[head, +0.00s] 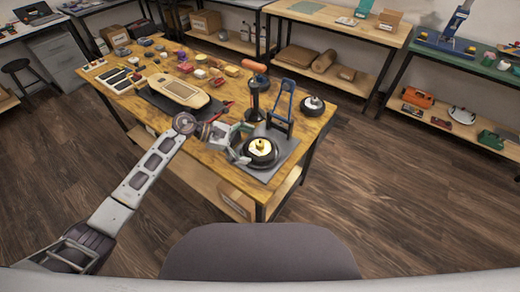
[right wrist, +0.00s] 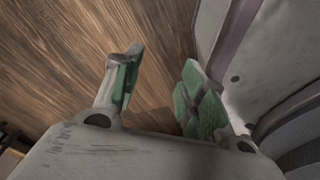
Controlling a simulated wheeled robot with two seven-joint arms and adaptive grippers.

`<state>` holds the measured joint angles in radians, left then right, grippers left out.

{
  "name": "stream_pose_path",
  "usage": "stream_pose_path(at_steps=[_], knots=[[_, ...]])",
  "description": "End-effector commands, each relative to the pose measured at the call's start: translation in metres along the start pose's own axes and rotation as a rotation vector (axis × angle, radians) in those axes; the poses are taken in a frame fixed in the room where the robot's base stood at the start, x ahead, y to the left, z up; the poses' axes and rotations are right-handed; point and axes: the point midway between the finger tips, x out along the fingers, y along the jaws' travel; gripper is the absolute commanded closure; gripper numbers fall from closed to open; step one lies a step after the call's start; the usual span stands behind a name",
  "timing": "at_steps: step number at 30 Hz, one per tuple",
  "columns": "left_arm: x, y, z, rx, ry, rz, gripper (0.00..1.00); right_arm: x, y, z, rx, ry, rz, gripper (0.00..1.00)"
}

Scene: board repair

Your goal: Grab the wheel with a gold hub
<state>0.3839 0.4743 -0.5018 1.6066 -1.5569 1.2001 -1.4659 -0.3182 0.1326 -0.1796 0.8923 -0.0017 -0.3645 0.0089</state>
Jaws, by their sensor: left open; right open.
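The wheel with a gold hub (head: 260,154) is a dark wheel lying flat on a grey mat (head: 264,178) at the near right corner of the wooden workbench. My left gripper (head: 243,143) is open at the wheel's left side, with its fingers close to the rim. Whether they touch it I cannot tell. A second dark wheel (head: 312,104) with a pale hub lies at the table's right edge. My right gripper (right wrist: 162,85) is open and empty in the right wrist view, with green pads and the wooden floor beyond it.
A blue frame-shaped stand (head: 282,103) and an upright dark tool with an orange top (head: 256,84) stand just behind the gold-hub wheel. A beige board or case (head: 178,91) lies on a dark mat further left. Several small parts crowd the table's far side.

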Motion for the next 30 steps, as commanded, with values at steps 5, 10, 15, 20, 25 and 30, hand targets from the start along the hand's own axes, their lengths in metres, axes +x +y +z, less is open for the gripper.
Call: stream_pose_path(at_steps=[5,10,15,20,25,30], knots=[[0.016,0.0,0.001,-0.001,-0.001,0.0,0.0,0.001,0.003,0.01,-0.002,-0.016,0.003,0.58],[0.024,0.0,0.0,0.0,0.0,0.0,0.0,0.001,0.004,0.012,-0.003,-0.018,0.004,0.58],[0.025,0.0,0.0,0.0,0.001,0.0,0.0,0.001,0.004,0.012,-0.003,-0.018,0.004,0.58],[0.025,0.0,0.0,0.0,0.001,0.0,0.0,0.001,0.004,0.012,-0.003,-0.018,0.004,0.58],[0.025,0.0,0.0,0.0,0.001,0.0,0.01,0.001,0.004,0.011,-0.003,-0.016,0.004,0.58],[0.025,0.0,0.0,0.0,0.001,0.0,0.23,0.0,0.003,0.01,-0.003,-0.014,0.004,0.58]])
